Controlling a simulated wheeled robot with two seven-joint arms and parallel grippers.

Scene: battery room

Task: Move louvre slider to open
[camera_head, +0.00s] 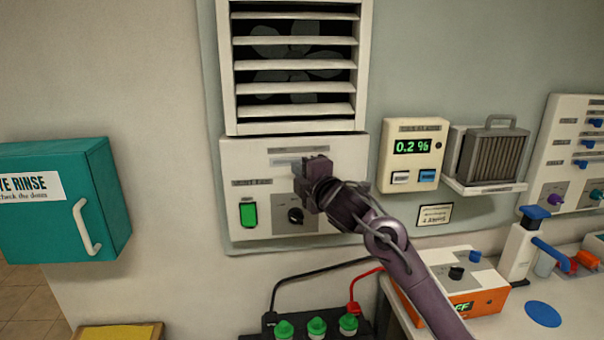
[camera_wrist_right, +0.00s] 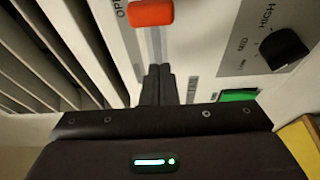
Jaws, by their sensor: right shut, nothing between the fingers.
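The louvre slider is an orange knob (camera_wrist_right: 151,13) at the top of the right wrist view, on a grey slotted track (camera_wrist_right: 157,45). In the head view the knob is hidden behind my right gripper (camera_head: 300,178). That gripper is shut and empty in front of the white control panel (camera_head: 235,165). Its closed fingertips (camera_wrist_right: 158,72) point along the track, with a visible gap below the knob in the wrist picture. The louvre (camera_head: 295,117) above has slanted slats with dark gaps and a fan behind. My left gripper is out of view.
On the panel are a green switch (camera_head: 248,214) and a black rotary knob (camera_head: 296,215), close below the gripper. A display box (camera_head: 412,150) reads 0.2 %. A teal eye-rinse cabinet (camera_head: 60,200) hangs at left. An orange-fronted device (camera_head: 455,285) stands below right.

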